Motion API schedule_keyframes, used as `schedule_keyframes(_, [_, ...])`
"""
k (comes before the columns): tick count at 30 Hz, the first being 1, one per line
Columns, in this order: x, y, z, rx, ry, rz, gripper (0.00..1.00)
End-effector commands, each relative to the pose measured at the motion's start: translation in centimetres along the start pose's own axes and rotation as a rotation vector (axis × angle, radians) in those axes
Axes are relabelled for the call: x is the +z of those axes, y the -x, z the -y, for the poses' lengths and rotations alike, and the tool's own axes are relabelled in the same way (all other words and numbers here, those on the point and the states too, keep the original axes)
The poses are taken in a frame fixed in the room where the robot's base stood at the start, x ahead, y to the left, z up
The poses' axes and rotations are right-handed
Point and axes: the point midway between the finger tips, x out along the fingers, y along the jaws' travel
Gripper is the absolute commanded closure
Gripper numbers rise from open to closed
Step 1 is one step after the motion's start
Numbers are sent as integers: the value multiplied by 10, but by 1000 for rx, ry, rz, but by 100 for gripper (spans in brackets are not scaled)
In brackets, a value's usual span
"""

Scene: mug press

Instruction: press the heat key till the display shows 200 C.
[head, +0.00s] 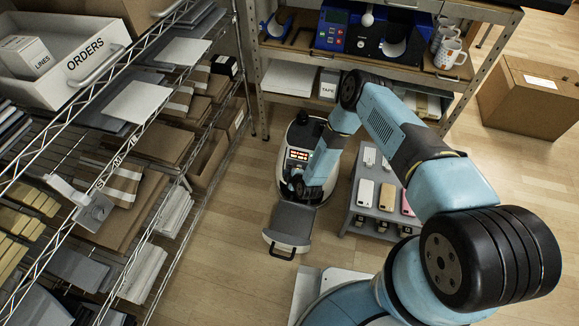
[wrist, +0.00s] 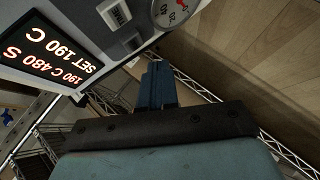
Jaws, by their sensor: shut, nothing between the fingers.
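The press (head: 312,130) stands on the floor in the head view, with its lit display (head: 299,154) on the front. In the wrist view the display (wrist: 48,42) appears rotated and reads SET 190 C, with 190 C 480 S on the other line. A key marked TIME (wrist: 115,14) sits beside the display. A grey key-like block (wrist: 132,42) shows near my fingertips; its label is not readable, so I cannot tell whether it is the heat key. My gripper (wrist: 157,68) is shut and empty, close to the panel edge; contact cannot be told. It also shows in the head view (head: 301,187).
A round dial (wrist: 172,10) sits beside the keys. The press's grey tray (head: 293,222) extends forward below my gripper. A low table with phones (head: 365,193) stands right of the press. Wire shelving (head: 150,130) rises at left; bare floor lies between.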

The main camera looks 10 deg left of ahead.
Motion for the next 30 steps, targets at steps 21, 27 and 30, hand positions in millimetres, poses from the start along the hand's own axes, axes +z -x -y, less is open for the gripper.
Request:
schedule_keyframes(21, [9, -11, -9, 0, 0, 1, 100])
schedule_keyframes(27, [9, -11, -9, 0, 0, 1, 100])
schedule_keyframes(30, [9, -11, -9, 0, 0, 1, 100])
